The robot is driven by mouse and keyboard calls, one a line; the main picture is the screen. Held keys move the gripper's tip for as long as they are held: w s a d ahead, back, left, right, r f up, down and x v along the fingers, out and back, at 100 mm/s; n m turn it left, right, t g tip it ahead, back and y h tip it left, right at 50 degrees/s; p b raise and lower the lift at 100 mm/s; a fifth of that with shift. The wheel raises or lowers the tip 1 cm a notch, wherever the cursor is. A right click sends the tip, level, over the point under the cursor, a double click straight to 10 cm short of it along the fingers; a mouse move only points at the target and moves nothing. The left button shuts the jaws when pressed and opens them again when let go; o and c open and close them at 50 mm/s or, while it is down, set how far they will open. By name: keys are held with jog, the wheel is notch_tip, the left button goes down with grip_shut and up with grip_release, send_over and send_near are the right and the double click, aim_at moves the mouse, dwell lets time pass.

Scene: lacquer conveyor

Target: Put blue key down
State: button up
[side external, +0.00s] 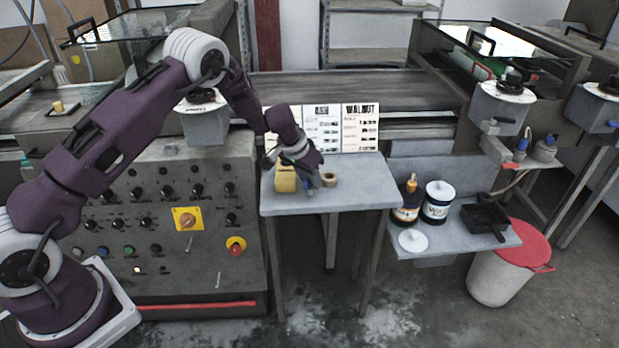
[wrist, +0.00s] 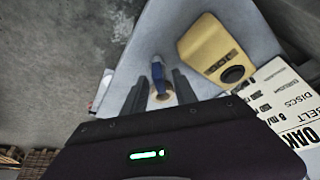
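The blue key (wrist: 158,73) shows in the wrist view between the two fingers of my gripper (wrist: 158,77), with a pale tip at its far end. A gap shows on each side of it, so my gripper looks open. In the side view my gripper (side external: 309,183) is low over the small grey table (side external: 365,190), and a small bit of blue shows under it. I cannot tell whether the key rests on the tabletop.
A yellow block (wrist: 213,50) with a dark round hole and slots stands beside my gripper; it is left of it in the side view (side external: 285,180). A printed chart (side external: 345,130) stands behind. The table's right part is clear. Cans (side external: 438,201) stand on a lower shelf.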

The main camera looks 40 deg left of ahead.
jog(key=s+d+r, duration=0.1)
jog(key=s+r, duration=0.3)
jog(key=r, duration=0.3)
jog(key=s+d+r+h, duration=0.1)
jog(key=s+d+r, duration=0.15)
jog(key=r, duration=0.55)
jog(key=s+d+r, duration=0.1)
jog(key=s+r, duration=0.3)
jog(key=r, duration=0.3)
jog(key=s+d+r+h, duration=0.1)
jog(key=s+d+r, duration=0.1)
jog(key=s+r, duration=0.35)
jog(key=s+d+r, duration=0.1)
jog(key=s+r, duration=0.2)
jog(key=s, duration=0.5)
jog(key=s+f+t+y, duration=0.1)
jog(key=s+y, duration=0.1)
jog(key=s, duration=1.7)
jog(key=shift+s+a, duration=0.15)
jog(key=shift+a, duration=0.05)
